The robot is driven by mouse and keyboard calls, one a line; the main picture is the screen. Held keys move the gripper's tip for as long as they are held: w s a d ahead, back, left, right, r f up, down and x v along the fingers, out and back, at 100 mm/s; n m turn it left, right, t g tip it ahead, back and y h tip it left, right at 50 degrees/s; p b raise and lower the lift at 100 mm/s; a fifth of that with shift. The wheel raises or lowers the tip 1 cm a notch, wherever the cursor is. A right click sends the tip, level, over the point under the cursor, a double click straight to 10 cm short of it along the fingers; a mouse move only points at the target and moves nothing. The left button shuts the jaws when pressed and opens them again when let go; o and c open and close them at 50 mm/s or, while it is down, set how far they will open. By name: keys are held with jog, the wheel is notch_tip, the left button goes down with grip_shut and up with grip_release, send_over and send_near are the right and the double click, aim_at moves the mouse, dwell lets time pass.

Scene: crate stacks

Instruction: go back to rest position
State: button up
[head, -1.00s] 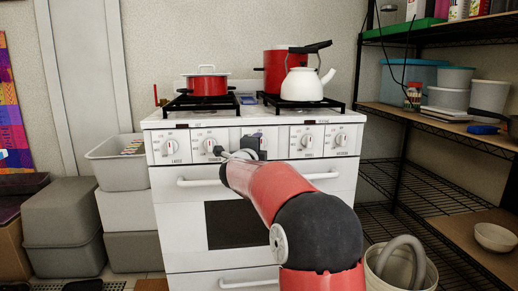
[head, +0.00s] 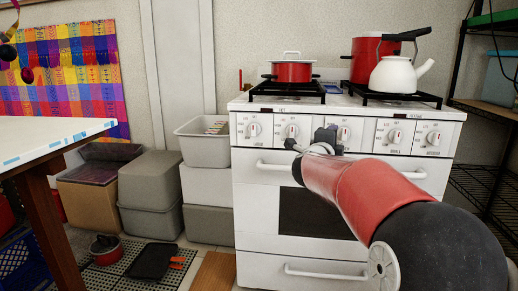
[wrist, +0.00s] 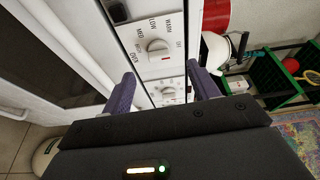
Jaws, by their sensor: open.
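My gripper (head: 322,139) is in front of the white stove's control panel, between two knobs in the picture. In the wrist view its two fingers (wrist: 164,88) are apart with nothing held between them. A stove knob (wrist: 158,48) shows just beyond the fingers, and a second knob (wrist: 168,95) appears farther off between them. I cannot tell how close the fingertips are to the panel. My red and black arm reaches in from the lower right and hides part of the white stove (head: 262,215).
A white-topped table (head: 50,138) stands at the left. Grey bins (head: 150,205) are stacked beside the stove. A pan (head: 105,248) and a black tray (head: 152,262) lie on the floor. A red pot (head: 292,72) and white kettle (head: 393,76) sit on top. A black shelf (head: 485,115) is at right.

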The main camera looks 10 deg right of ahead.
jog(key=s+a+n+y+p, duration=0.2)
jog(key=s+a+n+y, duration=0.8)
jog(key=s+a+n, duration=0.4)
jog(key=s+f+n+g, duration=0.4)
jog(key=s+f, duration=0.4)
jog(key=s, duration=0.4)
jog(key=s+f+n+g+p, duration=0.1)
jog(key=s+f+n+g, duration=0.4)
jog(key=s, duration=0.8)
notch_tip(320, 180, down, 3)
jog(key=shift+s+f+n, duration=0.1)
jog(key=shift+s+n, duration=0.2)
jog(key=shift+n, duration=0.5)
